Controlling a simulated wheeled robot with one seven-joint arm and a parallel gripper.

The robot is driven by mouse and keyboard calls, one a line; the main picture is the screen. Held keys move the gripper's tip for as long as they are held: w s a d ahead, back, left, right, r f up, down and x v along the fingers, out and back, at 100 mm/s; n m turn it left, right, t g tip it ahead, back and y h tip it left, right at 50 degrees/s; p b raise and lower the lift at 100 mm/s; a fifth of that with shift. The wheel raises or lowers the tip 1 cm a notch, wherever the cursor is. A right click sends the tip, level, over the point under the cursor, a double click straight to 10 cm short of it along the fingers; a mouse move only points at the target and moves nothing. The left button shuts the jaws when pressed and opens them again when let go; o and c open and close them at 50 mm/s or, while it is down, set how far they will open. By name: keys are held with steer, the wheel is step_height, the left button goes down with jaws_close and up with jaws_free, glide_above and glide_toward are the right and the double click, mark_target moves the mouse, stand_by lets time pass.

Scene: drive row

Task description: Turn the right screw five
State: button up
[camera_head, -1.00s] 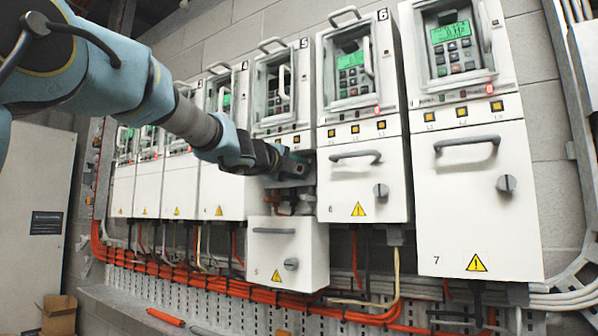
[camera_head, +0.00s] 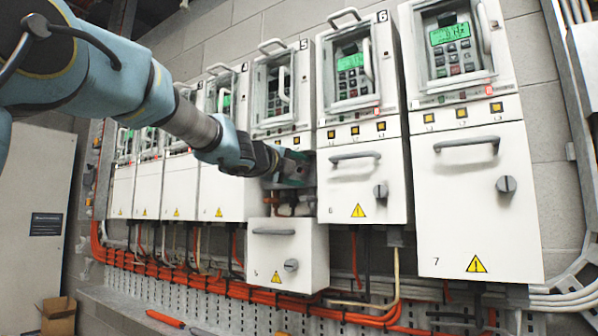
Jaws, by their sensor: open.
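Drive unit five (camera_head: 283,90) hangs on the wall in the row, with the label 5 at its top. Its lower cover (camera_head: 288,255) is lowered, tilted and apart from the unit, with a round screw knob (camera_head: 291,265) and a handle. My gripper (camera_head: 296,172) is at the opening under unit five, between it and the lowered cover. The jaws are dark and small in this view, and I see nothing held in them. The arm hides part of the opening, and the terminal screws inside cannot be told apart.
Drive six (camera_head: 362,185) stands close on the right of the gripper, with drive seven (camera_head: 477,200) beyond it. Drive four (camera_head: 222,190) is close on the left, behind my arm. Orange cables (camera_head: 230,287) run below. A cardboard box (camera_head: 58,316) is at lower left.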

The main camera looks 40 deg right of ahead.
steer(key=b+v, duration=0.2)
steer(key=v, duration=0.8)
steer(key=shift+a, duration=0.4)
steer(key=w+a+f+n+t+y+p, duration=0.2)
steer(key=w+a+f+n+t+y, duration=0.55)
steer(key=w+a+f+n, duration=0.9)
steer(key=w+a+f+n+g+y, duration=0.1)
steer(key=a+f+n+g+y, duration=0.35)
steer(key=a+f, duration=1)
steer(key=s+a+f+n+g+y+p, duration=0.2)
steer(key=s+a+f+n+g+y, duration=0.3)
steer(key=s+a+f+n, duration=0.9)
steer(key=s+a+f+g, duration=0.1)
steer(key=s+a, duration=0.2)
steer(key=shift+a+f, duration=0.25)
steer(key=shift+a, duration=0.15)
